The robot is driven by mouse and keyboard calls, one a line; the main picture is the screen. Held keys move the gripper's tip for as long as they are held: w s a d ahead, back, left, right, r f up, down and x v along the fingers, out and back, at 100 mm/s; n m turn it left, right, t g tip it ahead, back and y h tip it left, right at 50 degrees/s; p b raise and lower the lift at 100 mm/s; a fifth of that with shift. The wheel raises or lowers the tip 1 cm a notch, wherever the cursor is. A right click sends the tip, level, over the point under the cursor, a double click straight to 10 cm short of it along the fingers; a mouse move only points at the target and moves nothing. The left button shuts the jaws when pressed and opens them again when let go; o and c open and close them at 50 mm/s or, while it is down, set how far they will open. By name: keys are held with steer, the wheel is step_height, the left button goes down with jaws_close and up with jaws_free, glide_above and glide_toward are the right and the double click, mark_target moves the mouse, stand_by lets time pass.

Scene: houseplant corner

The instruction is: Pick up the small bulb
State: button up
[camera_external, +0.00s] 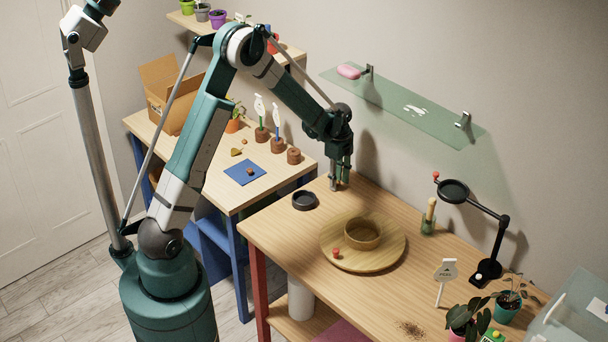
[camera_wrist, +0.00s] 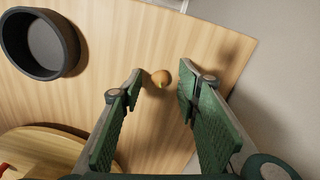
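A small round brown bulb (camera_wrist: 160,78) with a greenish-yellow spot lies on the wooden table. In the wrist view it shows in the gap between my fingertips, with clear space on both sides. My gripper (camera_wrist: 162,95) is open and empty, its green ribbed fingers on either side of the bulb. In the external view my gripper (camera_external: 341,184) points down over the far left end of the table, and I cannot make out the bulb there. A small brown roundish thing (camera_external: 250,171) lies on a blue mat (camera_external: 240,179) on the other table.
A black dish (camera_external: 304,201) stands close to my gripper; it also shows in the wrist view (camera_wrist: 76,48). A glass shelf (camera_external: 405,105) is on the wall behind.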

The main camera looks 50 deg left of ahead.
stand_by(0.4)
steer(key=c, duration=0.8)
steer(key=shift+o, duration=0.2)
steer(key=shift+r, duration=0.15)
steer(key=shift+s+r, duration=0.2)
steer(key=shift+r, duration=0.2)
step_height(320, 180, up, 6)
steer(key=shift+f, duration=0.15)
steer(key=shift+s, duration=0.35)
steer(key=s, duration=1.9)
